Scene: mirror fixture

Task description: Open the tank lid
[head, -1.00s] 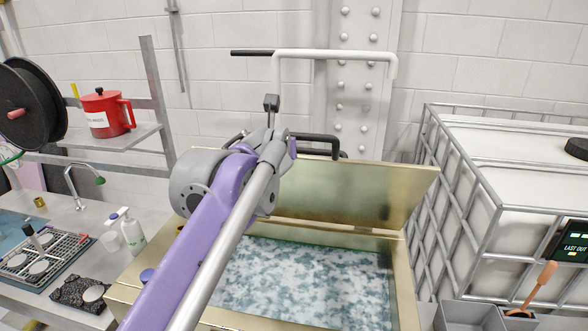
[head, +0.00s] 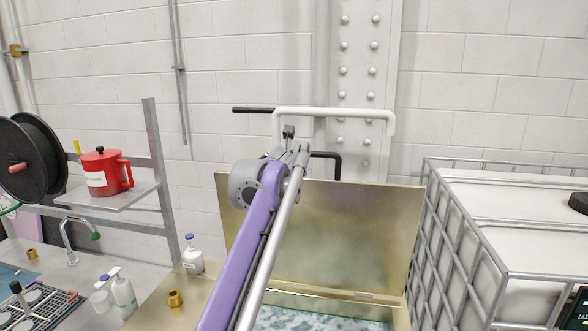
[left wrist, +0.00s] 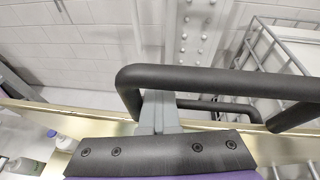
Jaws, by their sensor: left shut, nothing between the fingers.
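The tank lid (head: 330,235) is a brass-coloured panel, raised and standing nearly upright at the back of the tank. The tank's liquid (head: 320,320) is mottled white and blue-green, visible at the bottom edge. A black handle (head: 332,157) shows above the lid's top edge, partly hidden by my arm. My left gripper (head: 289,133) is at the lid's top edge. In the left wrist view, its grey fingers (left wrist: 158,112) are shut and empty, with the tips hidden behind the thick black handle bar (left wrist: 215,80). I cannot tell whether they touch it. My right gripper is not in view.
A caged white container (head: 510,225) stands right of the tank. A red jug (head: 104,172) sits on the left shelf, above a bench with bottles (head: 123,292).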

